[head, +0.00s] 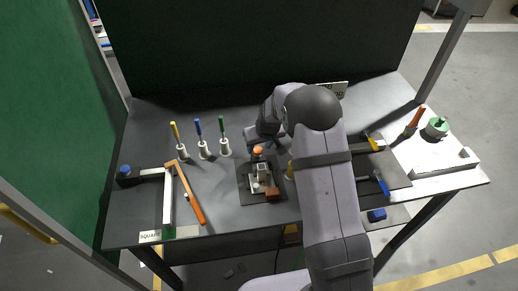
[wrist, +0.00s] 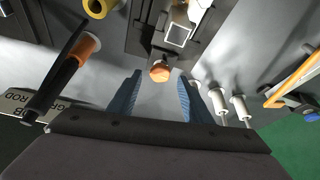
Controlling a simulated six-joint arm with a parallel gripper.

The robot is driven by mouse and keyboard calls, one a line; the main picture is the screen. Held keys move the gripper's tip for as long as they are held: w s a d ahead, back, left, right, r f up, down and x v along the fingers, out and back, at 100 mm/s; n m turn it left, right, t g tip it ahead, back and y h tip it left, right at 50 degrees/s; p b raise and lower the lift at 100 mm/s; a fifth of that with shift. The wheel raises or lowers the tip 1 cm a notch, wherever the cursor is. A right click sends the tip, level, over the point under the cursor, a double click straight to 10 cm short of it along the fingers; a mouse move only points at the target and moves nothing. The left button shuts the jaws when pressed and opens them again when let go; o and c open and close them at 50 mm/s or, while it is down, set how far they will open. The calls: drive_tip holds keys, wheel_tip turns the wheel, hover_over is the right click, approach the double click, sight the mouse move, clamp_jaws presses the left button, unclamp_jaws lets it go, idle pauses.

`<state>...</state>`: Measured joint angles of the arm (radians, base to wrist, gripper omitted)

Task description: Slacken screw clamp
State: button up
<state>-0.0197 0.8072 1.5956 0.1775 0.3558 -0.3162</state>
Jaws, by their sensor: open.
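The screw clamp (head: 262,174) stands on a dark plate (head: 246,190) near the middle of the table. Its orange knob (head: 258,151) is on the side facing the back of the table. In the wrist view the hexagonal orange knob (wrist: 160,71) shows at the end of the clamp, near a square metal tube (wrist: 178,34). My gripper (wrist: 160,82) is open, with its blue fingers spread to either side of the knob's line. The knob appears between or just beyond the fingertips, and I cannot tell the depth or see contact. In the head view my arm hides much of the gripper.
White holders with yellow, blue and green rods (head: 198,130) stand left of the clamp. An orange-collared black tool (wrist: 62,75) and a label card are left in the wrist view.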

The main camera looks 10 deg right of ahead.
drive_tip(key=shift+b+v, duration=0.95)
drive_tip(key=shift+v, duration=1.6)
drive_tip(key=s+d+f+m+g, duration=0.1)
drive_tip(key=s+f+g, duration=0.2)
drive_tip(key=s, duration=0.7)
drive_tip(key=s+f+m+g, duration=0.1)
drive_tip(key=s+f+g, duration=0.2)
drive_tip(key=s, duration=0.6)
drive_tip(key=s+d+r, duration=0.1)
drive_tip(key=s+r, duration=0.3)
drive_tip(key=s, duration=1.1)
drive_tip(key=shift+t+h, duration=0.4)
drive_tip(key=shift+t, duration=0.3)
drive_tip(key=r, duration=0.1)
drive_tip(key=w+r, duration=0.1)
drive_tip(key=r, duration=0.2)
drive_tip(key=shift+w+d+r, duration=0.2)
drive_tip(key=shift+w+r, duration=0.1)
drive_tip(key=shift+w, duration=0.05)
